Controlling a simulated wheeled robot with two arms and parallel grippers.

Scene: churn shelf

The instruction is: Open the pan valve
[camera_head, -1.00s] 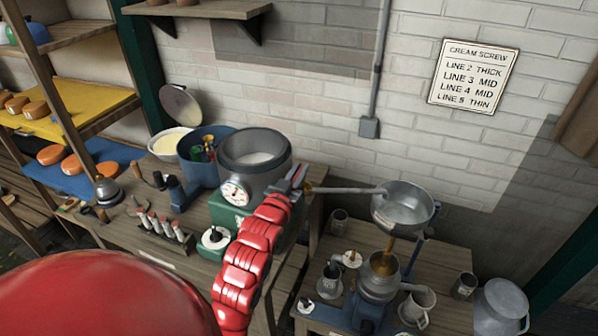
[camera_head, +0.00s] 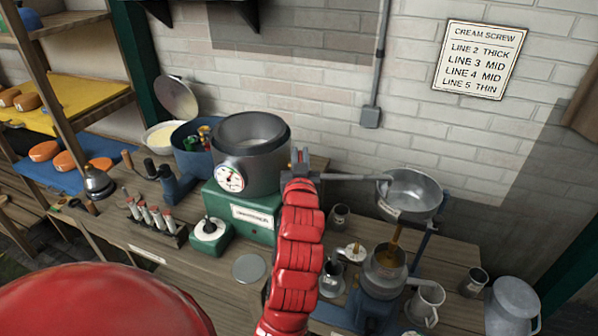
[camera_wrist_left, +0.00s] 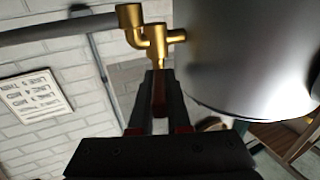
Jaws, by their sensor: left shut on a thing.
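A grey metal pan (camera_head: 253,160) with a round dial gauge stands on a green base. In the left wrist view its curved side (camera_wrist_left: 245,50) fills the upper right. A brass valve (camera_wrist_left: 155,42) sits against that side, joined to a grey pipe (camera_wrist_left: 60,31). In the head view the pipe (camera_head: 350,178) runs right to a metal bowl (camera_head: 410,195). My left gripper (camera_head: 300,158) is just right of the pan. In the wrist view its fingers (camera_wrist_left: 158,95) are shut on the valve's reddish handle, which they mostly hide. My right gripper is out of view.
Below the bowl stands a separator (camera_head: 384,272) with cups around it. A blue tub (camera_head: 196,150) and a rack of sample tubes (camera_head: 155,222) lie left of the pan. A sign (camera_head: 477,60) hangs on the wall. A milk can (camera_head: 510,308) stands at right.

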